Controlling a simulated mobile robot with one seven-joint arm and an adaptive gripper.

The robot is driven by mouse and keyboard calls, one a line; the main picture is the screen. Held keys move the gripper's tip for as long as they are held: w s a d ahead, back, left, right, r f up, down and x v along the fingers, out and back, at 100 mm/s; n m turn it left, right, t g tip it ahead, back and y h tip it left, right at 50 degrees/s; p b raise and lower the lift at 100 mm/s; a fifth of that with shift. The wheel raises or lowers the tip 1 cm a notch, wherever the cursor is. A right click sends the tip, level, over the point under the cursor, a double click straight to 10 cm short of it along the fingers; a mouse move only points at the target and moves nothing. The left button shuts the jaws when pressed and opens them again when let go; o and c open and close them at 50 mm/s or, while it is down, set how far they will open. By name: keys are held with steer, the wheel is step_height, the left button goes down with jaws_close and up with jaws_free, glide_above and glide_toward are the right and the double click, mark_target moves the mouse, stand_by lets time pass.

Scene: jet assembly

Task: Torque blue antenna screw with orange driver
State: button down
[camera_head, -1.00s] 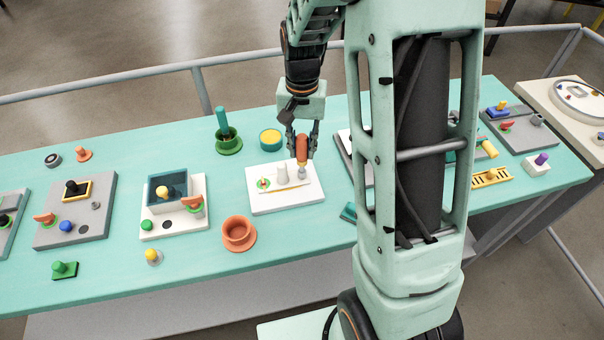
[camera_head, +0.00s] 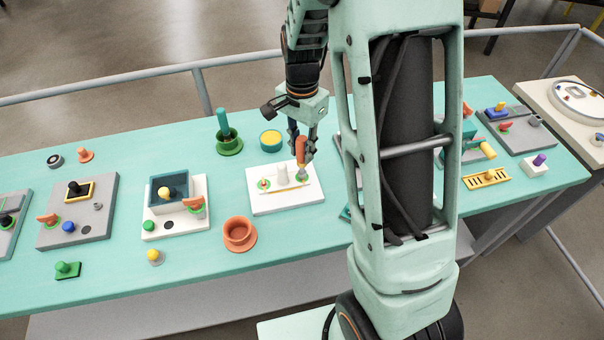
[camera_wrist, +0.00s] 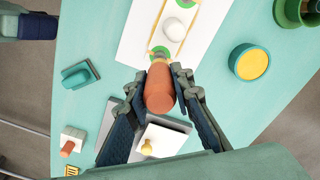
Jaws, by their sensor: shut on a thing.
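The orange driver (camera_head: 301,152) is clasped between the fingers of my gripper (camera_head: 303,146). It leans slightly, with its lower end at the right end of the white antenna board (camera_head: 262,202). The board carries a pale dome-topped antenna (camera_head: 282,174) on a yellow strip and an orange-topped screw (camera_head: 264,183) in a green ring at left. In the wrist view, the orange driver (camera_wrist: 160,88) sits between the fingertips (camera_wrist: 160,75), over the near end of the strip. The blue antenna screw cannot be made out; the driver covers that end. Whether the tip touches a screw cannot be told.
An empty orange holder (camera_head: 239,245) stands in front of the board. A green holder (camera_head: 229,146) with a green driver and a yellow-topped round pot (camera_head: 271,142) stand behind it. A white board with a dark blue box (camera_head: 152,198) lies left.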

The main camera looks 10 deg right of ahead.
mark_target(303, 140)
stand_by(0.3)
steer(key=shift+r+p, duration=1.9)
steer(key=shift+r, duration=0.7)
steer(key=shift+f, duration=0.1)
steer(key=n, duration=0.2)
steer(key=f+n, duration=0.1)
steer(key=n, duration=0.2)
steer(key=shift+s+f+n, duration=0.2)
steer(key=shift+s+n, duration=0.1)
steer(key=shift+s, duration=0.05)
steer(key=n, duration=0.3)
steer(key=f+n, duration=0.1)
steer(key=shift+s+n, duration=0.25)
steer(key=shift+n, duration=0.15)
